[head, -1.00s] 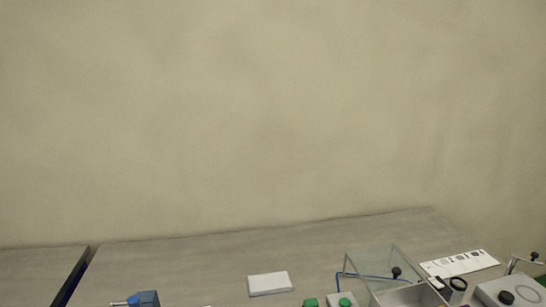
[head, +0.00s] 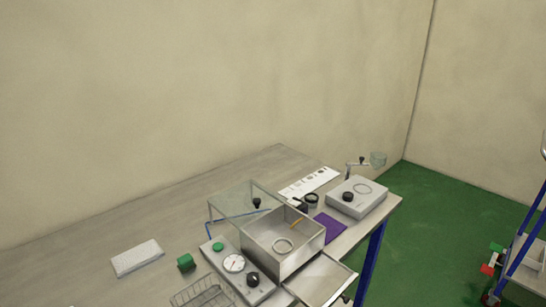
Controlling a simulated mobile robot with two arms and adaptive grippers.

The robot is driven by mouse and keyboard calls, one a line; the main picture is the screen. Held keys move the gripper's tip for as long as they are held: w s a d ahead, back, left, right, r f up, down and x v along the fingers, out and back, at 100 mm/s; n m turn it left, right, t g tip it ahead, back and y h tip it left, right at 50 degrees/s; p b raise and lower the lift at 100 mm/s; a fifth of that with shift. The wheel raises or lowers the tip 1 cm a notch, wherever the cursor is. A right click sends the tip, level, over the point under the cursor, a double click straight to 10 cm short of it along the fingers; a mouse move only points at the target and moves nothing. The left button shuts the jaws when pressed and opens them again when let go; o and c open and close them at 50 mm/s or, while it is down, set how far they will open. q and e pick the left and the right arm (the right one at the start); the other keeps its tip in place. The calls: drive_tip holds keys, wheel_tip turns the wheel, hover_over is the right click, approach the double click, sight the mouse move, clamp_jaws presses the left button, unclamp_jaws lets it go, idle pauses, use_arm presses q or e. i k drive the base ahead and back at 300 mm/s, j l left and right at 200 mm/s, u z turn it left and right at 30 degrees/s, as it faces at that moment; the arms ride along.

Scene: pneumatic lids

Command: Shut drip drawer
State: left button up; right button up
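The drip drawer (head: 318,284) looks like a shallow, metal-rimmed tray. It sticks out from the lower front of an open steel box (head: 303,246), over the table's front edge, so it stands open. A dark knob (head: 346,299) shows at its outer end, near the bottom of the picture. Its near corner is close to the picture's lower edge. Neither of my grippers is in view.
A panel (head: 221,261) with a gauge and knob, and a wire basket (head: 200,293), stand left of the box. A purple mat (head: 330,227) and a grey device (head: 357,198) lie right. A blue-framed trolley (head: 522,250) stands far right. Green floor between is clear.

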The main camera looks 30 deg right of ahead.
sight(322, 280)
drive_tip(key=z, duration=1.55)
drive_tip(key=l+u, duration=0.1)
drive_tip(key=l, duration=0.25)
